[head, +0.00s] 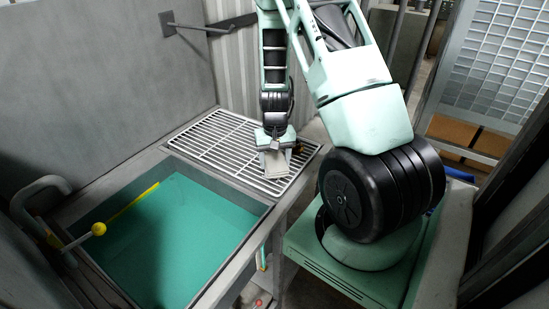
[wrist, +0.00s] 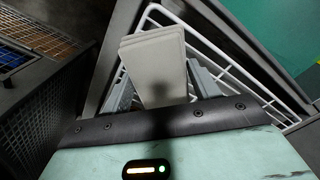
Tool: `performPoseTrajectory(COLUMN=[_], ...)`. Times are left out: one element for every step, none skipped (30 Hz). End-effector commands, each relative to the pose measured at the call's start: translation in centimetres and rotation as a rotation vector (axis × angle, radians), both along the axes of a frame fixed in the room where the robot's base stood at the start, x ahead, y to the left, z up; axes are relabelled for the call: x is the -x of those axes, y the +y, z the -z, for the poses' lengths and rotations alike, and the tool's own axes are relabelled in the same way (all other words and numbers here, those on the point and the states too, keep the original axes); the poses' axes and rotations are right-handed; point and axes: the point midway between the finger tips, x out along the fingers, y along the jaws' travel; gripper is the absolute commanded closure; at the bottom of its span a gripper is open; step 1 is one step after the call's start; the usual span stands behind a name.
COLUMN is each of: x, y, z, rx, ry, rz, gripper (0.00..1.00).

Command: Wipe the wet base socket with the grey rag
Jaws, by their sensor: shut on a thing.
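My gripper (head: 276,150) hangs low over the white wire rack beside the green basin. In the wrist view, a pale grey, flat, layered piece that looks like the folded grey rag (wrist: 154,62) stands between the two fingers, and the gripper is shut on it. The rag also shows in the head view (head: 275,164) as a small pale patch below the gripper. I cannot tell whether the rag touches the rack. I cannot make out the wet base socket in either view.
The white wire rack (head: 215,142) lies behind the basin (head: 262,207), which has a teal floor or liquid. A yellow-knobbed lever (head: 98,229) stands at the basin's left edge. A grey wall is at left. A mesh-panel cage (head: 500,50) stands at right.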

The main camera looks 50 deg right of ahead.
Motion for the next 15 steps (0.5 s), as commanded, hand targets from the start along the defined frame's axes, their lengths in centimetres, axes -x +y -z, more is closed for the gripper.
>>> performPoseTrajectory(x=[0.0,0.0,0.0,-0.1,-0.1,-0.2,-0.4,-0.5,-0.7,-0.9,-1.0,-1.2,-1.4,-1.5,-1.7], y=[0.0,0.0,0.0,0.0,-0.1,-0.2,-0.3,-0.4,-0.6,-0.7,-0.8,-1.0,-1.1,-1.2,-1.4], z=[0.0,0.0,0.0,0.0,0.0,0.0,0.0,0.0,-0.1,-0.1,0.0,0.0,0.0,0.0,0.0], rx=[0.0,0.0,0.0,0.0,0.0,0.001,0.001,0.001,0.0,-0.001,-0.001,0.0,0.001,0.001,0.0], ry=[0.0,0.0,0.0,0.0,0.0,-0.001,-0.001,-0.001,-0.001,-0.001,-0.001,-0.001,-0.001,-0.001,0.0], rz=[0.0,0.0,0.0,0.0,0.0,0.0,0.0,0.0,0.0,0.0,0.0,0.0,0.0,0.0,0.0], gripper=[0.57,0.57,0.57,0.57,0.57,0.57,0.57,0.57,0.57,0.57,0.57,0.57,0.57,0.57,0.57])
